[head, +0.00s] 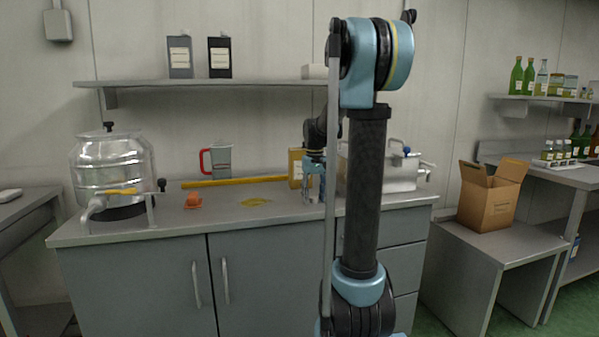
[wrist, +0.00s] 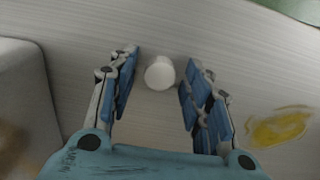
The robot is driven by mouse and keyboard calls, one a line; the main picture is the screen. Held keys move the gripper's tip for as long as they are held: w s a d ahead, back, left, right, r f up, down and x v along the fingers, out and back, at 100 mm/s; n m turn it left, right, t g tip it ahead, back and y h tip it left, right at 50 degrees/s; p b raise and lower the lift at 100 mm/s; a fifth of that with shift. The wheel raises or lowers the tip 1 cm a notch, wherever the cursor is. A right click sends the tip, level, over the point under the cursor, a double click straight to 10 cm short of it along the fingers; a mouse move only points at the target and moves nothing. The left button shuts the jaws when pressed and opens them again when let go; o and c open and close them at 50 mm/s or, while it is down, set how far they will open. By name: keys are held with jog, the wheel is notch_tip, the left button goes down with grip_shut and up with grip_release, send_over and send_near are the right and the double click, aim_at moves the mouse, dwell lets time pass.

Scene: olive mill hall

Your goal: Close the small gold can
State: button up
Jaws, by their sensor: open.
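The small gold can (head: 296,167) stands on the counter in the head view, behind and partly hidden by my gripper (head: 315,188). Its top opening cannot be made out. In the wrist view a round white cap (wrist: 159,73) lies between the two blue-padded fingers of my gripper (wrist: 158,78). The fingers point down, spread apart, with a gap on both sides of the cap. I cannot tell how far the cap is below the fingertips. The cap is not discernible in the head view, and the can is not identifiable in the wrist view.
A steel box (head: 405,176) stands right of my gripper. On the counter (head: 228,222) to the left are a yellow spill (head: 256,202), an orange object (head: 193,201), a long yellow bar (head: 232,181), a red-handled jug (head: 219,159) and a steel drum (head: 112,165). A shelf (head: 240,82) hangs above.

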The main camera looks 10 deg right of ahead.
jog(key=c, duration=0.9)
jog(key=shift+r, duration=3)
jog(key=shift+r, duration=3)
